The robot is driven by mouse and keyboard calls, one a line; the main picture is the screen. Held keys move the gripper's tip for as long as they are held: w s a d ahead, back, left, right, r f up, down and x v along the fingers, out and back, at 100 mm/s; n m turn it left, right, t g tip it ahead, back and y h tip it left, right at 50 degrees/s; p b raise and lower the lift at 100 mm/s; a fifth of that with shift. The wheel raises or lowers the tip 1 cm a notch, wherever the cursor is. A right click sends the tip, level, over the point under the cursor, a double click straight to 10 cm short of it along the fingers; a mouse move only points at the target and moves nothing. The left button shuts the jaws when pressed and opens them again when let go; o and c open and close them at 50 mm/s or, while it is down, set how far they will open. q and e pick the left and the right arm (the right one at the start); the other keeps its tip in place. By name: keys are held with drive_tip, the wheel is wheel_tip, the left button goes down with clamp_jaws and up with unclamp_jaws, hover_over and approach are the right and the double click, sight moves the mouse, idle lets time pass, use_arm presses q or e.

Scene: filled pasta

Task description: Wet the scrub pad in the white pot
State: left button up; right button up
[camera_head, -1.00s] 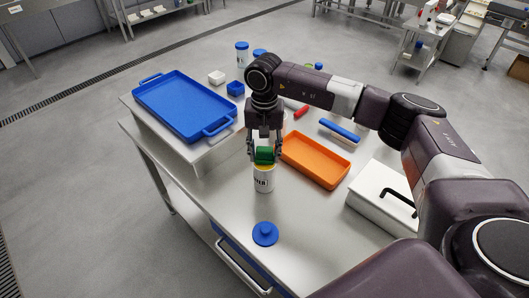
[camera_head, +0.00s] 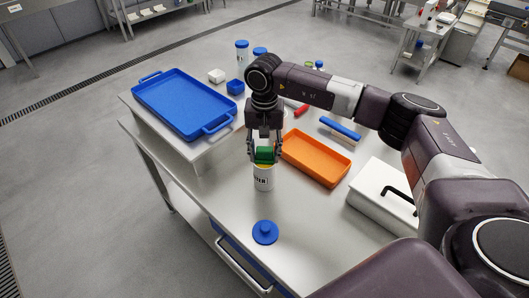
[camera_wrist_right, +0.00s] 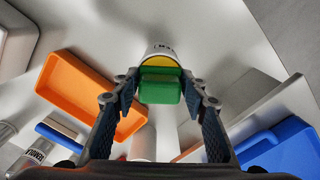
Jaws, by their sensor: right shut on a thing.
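The green scrub pad (camera_head: 264,155) is between the fingers of my right gripper (camera_head: 264,150), which is shut on it. A yellow band shows under the green in the right wrist view, where the pad (camera_wrist_right: 160,88) fills the space between the fingertips (camera_wrist_right: 160,85). The white pot (camera_head: 263,179) with dark lettering stands upright on the table directly below the pad; its rim (camera_wrist_right: 161,49) shows just beyond the pad. The pad is at the pot's mouth; I cannot tell how far it reaches inside. My left gripper is not in view.
A blue lid with a knob (camera_head: 265,232) lies near the table's front edge. An orange tray (camera_head: 324,166) lies right of the pot, a white box with a black handle (camera_head: 378,196) farther right. A blue tray (camera_head: 177,107) sits on a raised stand at left.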

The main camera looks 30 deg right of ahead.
sight(264, 150)
drive_tip(key=shift+f, duration=0.1)
idle(1.3)
drive_tip(key=shift+r+p, duration=1.5)
drive_tip(key=shift+r, duration=2.1)
